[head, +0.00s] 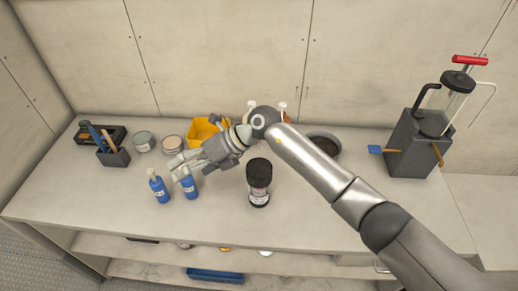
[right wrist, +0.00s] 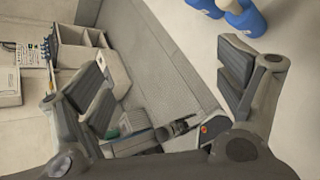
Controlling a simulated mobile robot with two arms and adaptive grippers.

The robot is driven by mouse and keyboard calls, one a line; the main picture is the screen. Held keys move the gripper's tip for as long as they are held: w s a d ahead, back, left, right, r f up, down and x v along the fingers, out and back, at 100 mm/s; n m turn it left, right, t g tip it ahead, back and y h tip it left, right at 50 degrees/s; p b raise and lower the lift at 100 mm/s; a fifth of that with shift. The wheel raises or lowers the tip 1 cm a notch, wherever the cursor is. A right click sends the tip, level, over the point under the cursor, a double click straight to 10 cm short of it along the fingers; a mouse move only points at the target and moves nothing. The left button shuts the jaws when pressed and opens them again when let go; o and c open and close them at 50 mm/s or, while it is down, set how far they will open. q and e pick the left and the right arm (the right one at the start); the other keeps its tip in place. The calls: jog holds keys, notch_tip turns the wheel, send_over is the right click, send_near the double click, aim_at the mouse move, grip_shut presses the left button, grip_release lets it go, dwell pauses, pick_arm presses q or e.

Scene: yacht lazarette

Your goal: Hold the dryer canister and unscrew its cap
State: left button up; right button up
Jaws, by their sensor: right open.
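The dryer canister (head: 258,184) stands upright on the worktop in the middle of the head view. It is a dark cylinder with a pale label band and a dark top, and nothing is holding it. My right gripper (head: 176,170) is above the worktop to the left of the canister, apart from it, near two blue bottles. In the right wrist view its fingers (right wrist: 165,85) are spread wide with nothing between them. The canister does not show in the right wrist view. My left gripper is not in view.
The blue bottles (head: 160,190) stand left of the canister and also show in the right wrist view (right wrist: 243,18). A yellow bin (head: 203,132), tins (head: 144,141) and a tool holder (head: 114,157) are behind. A grey pump box (head: 410,150) stands right. The worktop's front is largely clear.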

jog(key=w+d+f+n+h, duration=0.1)
jog(key=w+d+f+h, duration=0.1)
jog(key=w+d+h, duration=0.35)
jog(key=r+t+h, duration=0.1)
jog(key=t+h, duration=0.1)
jog(key=h, duration=0.3)
send_over(259, 167)
jog(key=shift+d, duration=0.1)
jog(key=shift+f+b, duration=2)
jog(key=shift+f, duration=2.15)
